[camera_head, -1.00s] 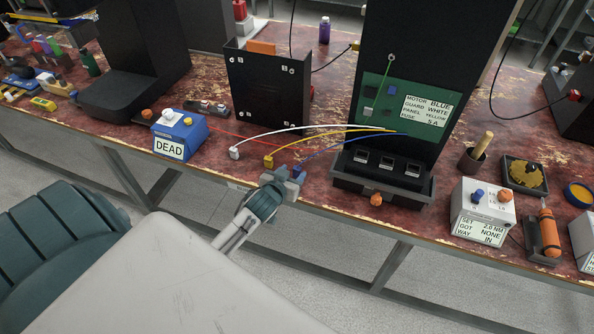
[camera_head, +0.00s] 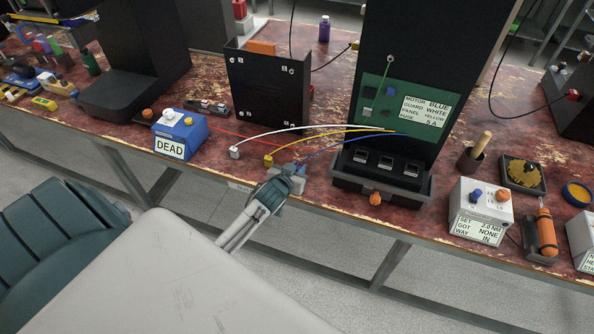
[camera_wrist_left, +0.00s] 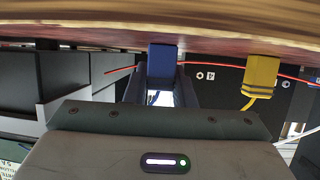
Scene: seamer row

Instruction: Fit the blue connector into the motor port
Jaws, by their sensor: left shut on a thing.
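My left gripper (camera_head: 291,178) is at the bench's front edge, left of the port block. It is shut on the blue connector (camera_wrist_left: 162,58), which sits between the fingers in the left wrist view. In the head view the gripper hides most of the connector; its blue wire (camera_head: 352,142) runs up right to the green board (camera_head: 380,112). A dark block (camera_head: 345,183) below the board has three ports in a row, the middle one here (camera_head: 386,163). I cannot tell which is the motor port. My right gripper is not in view.
A white connector (camera_head: 235,153) and a yellow connector (camera_head: 268,160) lie on the bench left of my gripper, their wires running to the board. A blue box (camera_head: 180,135) marked DEAD stands further left. An orange knob (camera_head: 376,198) is at the block's front.

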